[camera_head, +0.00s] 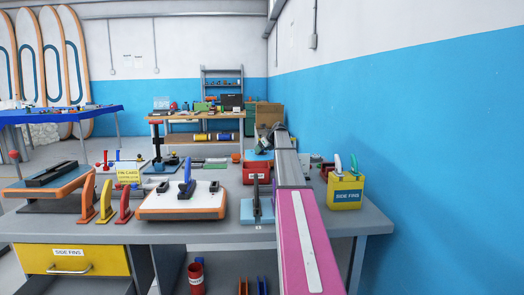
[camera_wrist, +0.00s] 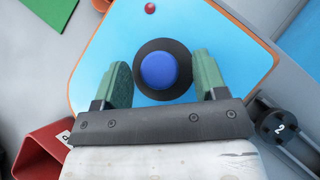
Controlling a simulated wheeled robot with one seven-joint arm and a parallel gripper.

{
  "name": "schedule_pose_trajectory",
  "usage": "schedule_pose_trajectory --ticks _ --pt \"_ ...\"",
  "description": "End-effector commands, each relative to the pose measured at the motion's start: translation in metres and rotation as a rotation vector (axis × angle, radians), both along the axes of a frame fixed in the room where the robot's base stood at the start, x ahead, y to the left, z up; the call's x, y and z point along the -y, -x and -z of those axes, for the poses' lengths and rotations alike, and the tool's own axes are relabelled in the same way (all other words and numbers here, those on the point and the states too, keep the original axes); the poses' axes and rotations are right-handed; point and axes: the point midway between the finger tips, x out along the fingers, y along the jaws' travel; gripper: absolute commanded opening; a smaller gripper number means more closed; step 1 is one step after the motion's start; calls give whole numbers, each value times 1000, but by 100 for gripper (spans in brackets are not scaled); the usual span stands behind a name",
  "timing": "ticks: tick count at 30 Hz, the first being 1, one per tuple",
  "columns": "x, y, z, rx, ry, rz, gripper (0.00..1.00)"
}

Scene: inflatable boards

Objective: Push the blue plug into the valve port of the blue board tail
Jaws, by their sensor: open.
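In the wrist view the blue board tail (camera_wrist: 225,25) is a light blue surface with an orange edge. The round blue plug (camera_wrist: 159,71) sits at the centre of a black ring, the valve port (camera_wrist: 160,97). I cannot tell from above how deep it sits. My gripper (camera_wrist: 163,72) is open, with one green finger on each side of the plug and a visible gap to it on both sides. In the head view my gripper (camera_head: 265,143) is small at the far end of my arm, and the plug cannot be made out there.
A red bin (camera_head: 256,172) stands just in front of the gripper area; a red container (camera_wrist: 40,150) shows lower left in the wrist view. A black knob marked 2 (camera_wrist: 278,127) is at the right.

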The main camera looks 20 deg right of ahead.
Motion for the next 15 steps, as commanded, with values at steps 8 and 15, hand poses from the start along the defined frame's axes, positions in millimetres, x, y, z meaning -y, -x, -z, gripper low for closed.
schedule_pose_trajectory --ticks 8,15 --pt "14 27 -30 2 1 1 66" --pt "28 53 -59 1 0 1 66"
